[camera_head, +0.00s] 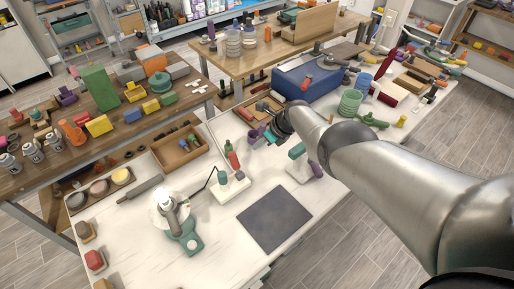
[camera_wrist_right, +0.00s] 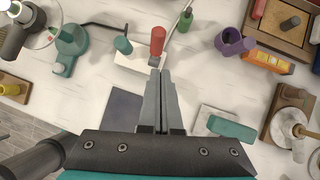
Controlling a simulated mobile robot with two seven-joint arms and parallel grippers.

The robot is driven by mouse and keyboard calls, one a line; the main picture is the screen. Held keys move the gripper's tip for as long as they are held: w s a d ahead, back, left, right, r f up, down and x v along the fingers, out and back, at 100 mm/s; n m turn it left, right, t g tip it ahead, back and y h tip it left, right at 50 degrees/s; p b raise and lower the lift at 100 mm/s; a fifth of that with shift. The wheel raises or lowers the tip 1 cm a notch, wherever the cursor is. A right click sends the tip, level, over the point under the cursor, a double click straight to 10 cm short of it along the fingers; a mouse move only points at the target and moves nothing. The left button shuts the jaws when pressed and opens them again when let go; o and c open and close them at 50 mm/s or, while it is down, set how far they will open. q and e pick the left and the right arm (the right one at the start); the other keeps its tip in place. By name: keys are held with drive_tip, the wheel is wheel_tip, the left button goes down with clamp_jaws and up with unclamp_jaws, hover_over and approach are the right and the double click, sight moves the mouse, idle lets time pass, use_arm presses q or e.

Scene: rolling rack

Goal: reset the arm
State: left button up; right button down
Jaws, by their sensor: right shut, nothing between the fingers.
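My right arm reaches in from the right in the head view and ends in a dark wrist over the white table (camera_head: 150,250). In the wrist view my right gripper (camera_wrist_right: 161,75) has its two grey fingers together, shut and empty. In the head view its fingers are hard to make out. A red-handled tool (camera_wrist_right: 157,42) stands just beyond the fingertips in the wrist view; it also shows in the head view (camera_head: 233,160). I cannot tell whether the fingers touch it. My left gripper is in neither view.
A wooden tray (camera_head: 180,147), a teal-based device (camera_head: 186,236) and a blue box (camera_head: 308,80) stand on the table. A cluttered brown table (camera_head: 120,125) is at left.

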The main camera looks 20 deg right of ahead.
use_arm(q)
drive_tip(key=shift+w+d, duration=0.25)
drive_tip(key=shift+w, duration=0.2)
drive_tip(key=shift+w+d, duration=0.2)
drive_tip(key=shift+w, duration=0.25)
